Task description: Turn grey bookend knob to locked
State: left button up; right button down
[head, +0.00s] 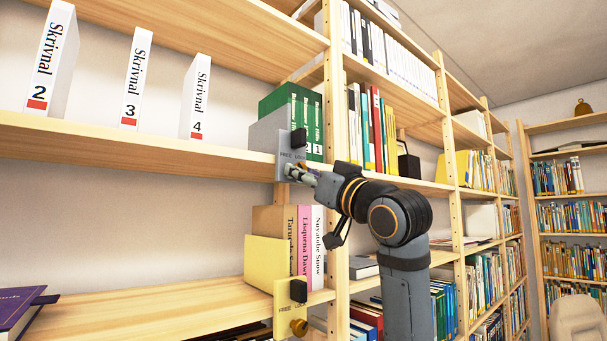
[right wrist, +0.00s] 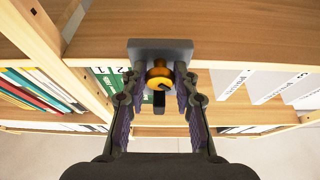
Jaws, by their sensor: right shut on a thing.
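The grey bookend (head: 266,133) stands on the upper shelf against green binders. Its front plate, marked FREE and a partly hidden second word, hangs over the shelf edge and carries a black block (head: 298,138). My right gripper (head: 297,171) reaches the plate from the right, below the block, and mostly hides the knob there. In the right wrist view, the brass-coloured knob (right wrist: 160,76) sits between the fingers of my right gripper (right wrist: 160,72), which are shut on it, in front of the grey plate (right wrist: 160,47). I cannot read the knob's setting. My left gripper is out of view.
A yellow bookend (head: 267,262) with its own plate and brass knob (head: 298,327) stands on the shelf below, beside several books. White Skrivnal binders (head: 136,80) stand left on the upper shelf. A wooden upright (head: 335,100) is close to my right gripper.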

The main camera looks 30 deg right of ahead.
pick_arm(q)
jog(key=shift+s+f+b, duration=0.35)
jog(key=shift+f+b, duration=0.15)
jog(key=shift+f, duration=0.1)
pick_arm(e)
jog(key=shift+a+r+m+g+h, duration=0.15)
jog(key=shift+m+g+h, duration=0.9)
jog(key=shift+m, duration=2.65)
jog(key=shift+a+r+m+g+h, duration=0.15)
jog(key=shift+m+g+h, duration=0.9)
jog(key=shift+m, duration=2.65)
jog(key=shift+a+r+m+g+h, duration=0.15)
jog(key=shift+m+g+h, duration=0.35)
jog(key=shift+m+h, duration=2.1)
jog(key=m+y, duration=0.2)
jog(key=shift+f+m, duration=0.1)
jog(key=shift+m, duration=0.2)
jog(key=c, duration=1)
grip_release()
jog(key=shift+s+d, duration=0.1)
jog(key=shift+s, duration=0.05)
jog(key=shift+c, duration=0.2)
jog(key=v, duration=0.7)
jog(key=shift+s, duration=0.25)
